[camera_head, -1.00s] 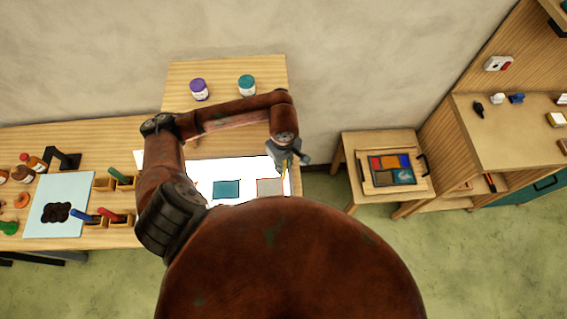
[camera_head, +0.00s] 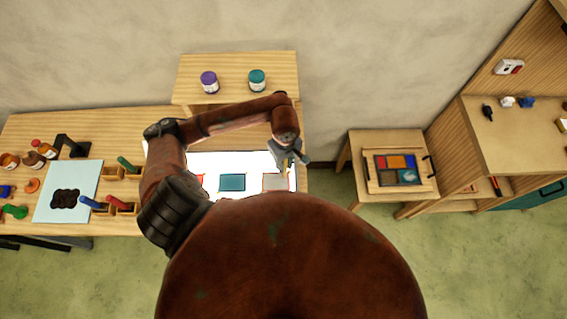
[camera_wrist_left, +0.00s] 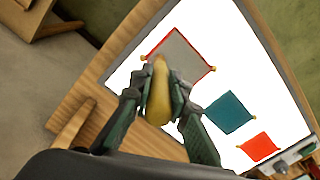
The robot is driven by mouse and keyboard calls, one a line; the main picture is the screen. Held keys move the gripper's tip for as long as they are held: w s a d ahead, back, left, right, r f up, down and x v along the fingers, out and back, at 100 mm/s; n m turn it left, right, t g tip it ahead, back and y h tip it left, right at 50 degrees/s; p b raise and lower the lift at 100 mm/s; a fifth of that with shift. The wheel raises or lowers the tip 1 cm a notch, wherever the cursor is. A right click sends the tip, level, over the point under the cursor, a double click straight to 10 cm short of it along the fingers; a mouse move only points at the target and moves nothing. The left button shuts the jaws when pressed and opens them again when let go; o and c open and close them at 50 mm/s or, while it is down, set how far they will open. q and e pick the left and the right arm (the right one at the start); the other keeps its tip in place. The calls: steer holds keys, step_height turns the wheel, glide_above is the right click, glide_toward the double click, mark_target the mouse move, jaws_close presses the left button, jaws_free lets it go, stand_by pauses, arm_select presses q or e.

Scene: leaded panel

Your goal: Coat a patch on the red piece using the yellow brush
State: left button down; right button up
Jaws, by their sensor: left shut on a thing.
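My left gripper (camera_head: 291,158) is shut on the yellow brush (camera_wrist_left: 157,100), whose handle shows between the fingers (camera_wrist_left: 160,95) in the left wrist view. The brush is over the lit white panel (camera_wrist_left: 190,75), by a grey piece with red edges (camera_wrist_left: 180,58). It hides part of that piece's near edge; I cannot tell whether it touches. The grey piece (camera_head: 275,182) is at the panel's right in the head view. A teal piece (camera_wrist_left: 230,112) lies in the middle. A solid red piece (camera_wrist_left: 260,146) lies beyond it. My right gripper is out of view.
A purple-lidded jar (camera_head: 209,83) and a teal-lidded jar (camera_head: 257,80) stand on the raised shelf behind. A pale blue mat (camera_head: 88,178) and brush holders lie left. A small table with a coloured panel (camera_head: 395,168) stands right, across a floor gap.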

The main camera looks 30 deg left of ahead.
arm_select(q)
step_height(320, 180, up, 8)
steer(key=w+d+p, duration=0.1)
steer(key=p, duration=0.1)
steer(key=shift+d, duration=0.3)
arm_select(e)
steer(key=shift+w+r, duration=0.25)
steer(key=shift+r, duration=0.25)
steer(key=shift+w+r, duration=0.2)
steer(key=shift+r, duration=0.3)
